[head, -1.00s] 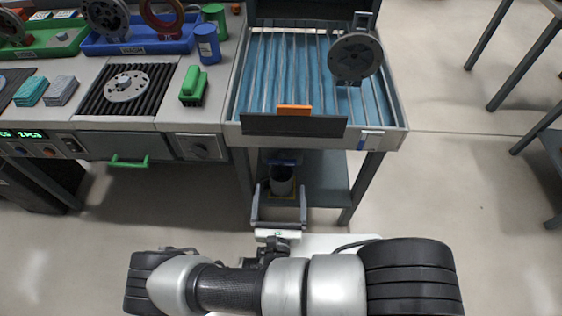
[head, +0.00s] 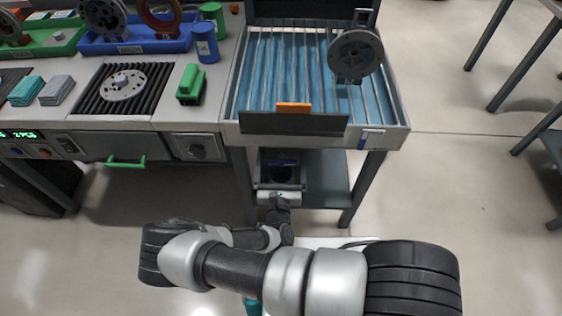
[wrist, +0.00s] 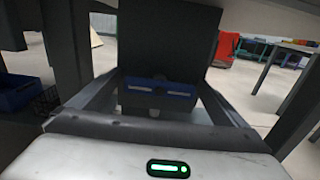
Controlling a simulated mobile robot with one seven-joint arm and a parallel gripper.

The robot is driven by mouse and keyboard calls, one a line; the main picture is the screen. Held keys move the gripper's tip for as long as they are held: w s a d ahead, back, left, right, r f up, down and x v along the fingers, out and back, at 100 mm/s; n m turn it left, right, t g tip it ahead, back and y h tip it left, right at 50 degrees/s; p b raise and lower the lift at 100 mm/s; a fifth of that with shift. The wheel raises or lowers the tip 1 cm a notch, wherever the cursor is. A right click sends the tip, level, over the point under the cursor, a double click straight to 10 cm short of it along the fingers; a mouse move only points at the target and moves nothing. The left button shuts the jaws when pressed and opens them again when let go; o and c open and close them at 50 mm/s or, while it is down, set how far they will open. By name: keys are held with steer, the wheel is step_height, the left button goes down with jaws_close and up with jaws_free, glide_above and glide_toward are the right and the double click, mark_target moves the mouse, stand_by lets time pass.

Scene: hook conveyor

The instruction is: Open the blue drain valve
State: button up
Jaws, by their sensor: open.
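The blue drain valve is a short blue handle (head: 284,160) low under the slatted tray stand in the head view. In the wrist view the blue handle (wrist: 160,88) lies level across the front of a dark box, with a grey piece at its middle. My gripper (head: 280,170) is open and reaches in under the tray. In the wrist view its two fingers (wrist: 160,92) stand wide apart, one each side of the handle. I cannot tell whether either finger touches it. The grey container below the valve is mostly hidden by my gripper.
The slatted tray (head: 303,80) with its dark front plate (head: 293,124) is above my gripper. A stand leg (head: 362,192) is to the right, and a lower shelf (head: 328,180) is beside the gripper. A workbench with a green drawer handle (head: 126,162) is left.

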steer(key=c, duration=1)
steer(key=shift+c, duration=0.2)
steer(key=shift+n, duration=0.3)
steer(key=n, duration=0.3)
steer(key=shift+p, duration=0.4)
steer(key=n, duration=0.5)
steer(key=shift+a, duration=0.1)
steer(key=n, duration=0.4)
steer(key=shift+f+n, duration=0.1)
steer(key=shift+n, duration=0.2)
steer(key=n+b, duration=0.1)
steer(key=n, duration=0.3)
steer(key=shift+n, duration=0.3)
steer(key=o, duration=1)
